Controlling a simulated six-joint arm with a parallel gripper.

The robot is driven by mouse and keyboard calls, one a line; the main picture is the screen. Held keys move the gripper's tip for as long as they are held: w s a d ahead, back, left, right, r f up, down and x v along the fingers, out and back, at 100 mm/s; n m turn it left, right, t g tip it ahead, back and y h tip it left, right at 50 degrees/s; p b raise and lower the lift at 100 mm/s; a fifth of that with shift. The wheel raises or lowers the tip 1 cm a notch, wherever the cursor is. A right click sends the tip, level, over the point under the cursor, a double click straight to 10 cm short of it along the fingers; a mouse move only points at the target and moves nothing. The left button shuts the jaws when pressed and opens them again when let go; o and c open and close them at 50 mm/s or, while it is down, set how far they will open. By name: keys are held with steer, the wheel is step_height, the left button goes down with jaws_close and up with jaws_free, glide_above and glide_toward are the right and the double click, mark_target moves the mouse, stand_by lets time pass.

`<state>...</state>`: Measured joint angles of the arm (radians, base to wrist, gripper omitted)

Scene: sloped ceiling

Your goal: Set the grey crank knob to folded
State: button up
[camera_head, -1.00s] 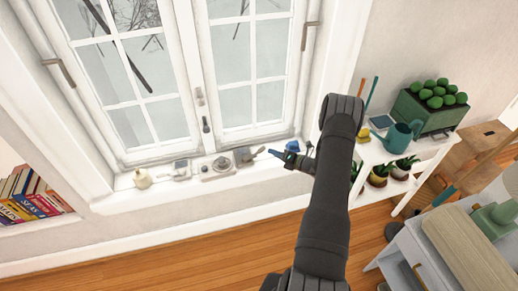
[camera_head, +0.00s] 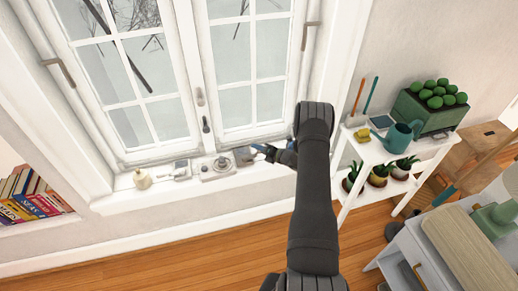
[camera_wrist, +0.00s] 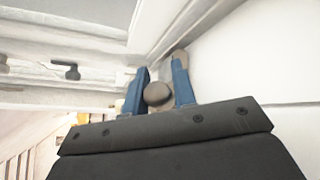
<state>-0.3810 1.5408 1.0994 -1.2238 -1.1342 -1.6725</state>
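The crank base (camera_head: 222,164) stands on the white window sill, with its grey crank part (camera_head: 243,156) at its right side in the head view. My gripper (camera_head: 266,150) is close to the right of this part, reaching in from the right. In the wrist view my gripper (camera_wrist: 160,82) has its two blue fingers spread apart. A rounded grey-beige knob (camera_wrist: 157,95) shows between them, near the palm edge. Whether the fingers touch it is unclear. A second rounded grey-beige part (camera_wrist: 181,58) shows by the right fingertip. The exact angle of the crank is hard to read.
On the sill to the left are a small device (camera_head: 181,169) and a cream round pot (camera_head: 142,179). The window's dark latch handle (camera_head: 206,125) hangs above. A white shelf (camera_head: 372,151) with plants stands at the right.

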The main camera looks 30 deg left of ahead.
jaws_close()
steer(key=shift+w+d+f+m+y, duration=0.1)
steer(key=shift+m+y, duration=0.4)
steer(key=shift+o, duration=2.4)
jaws_free()
steer(key=s+d+r, duration=0.2)
steer(key=d, duration=1.5)
steer(key=shift+r, duration=0.3)
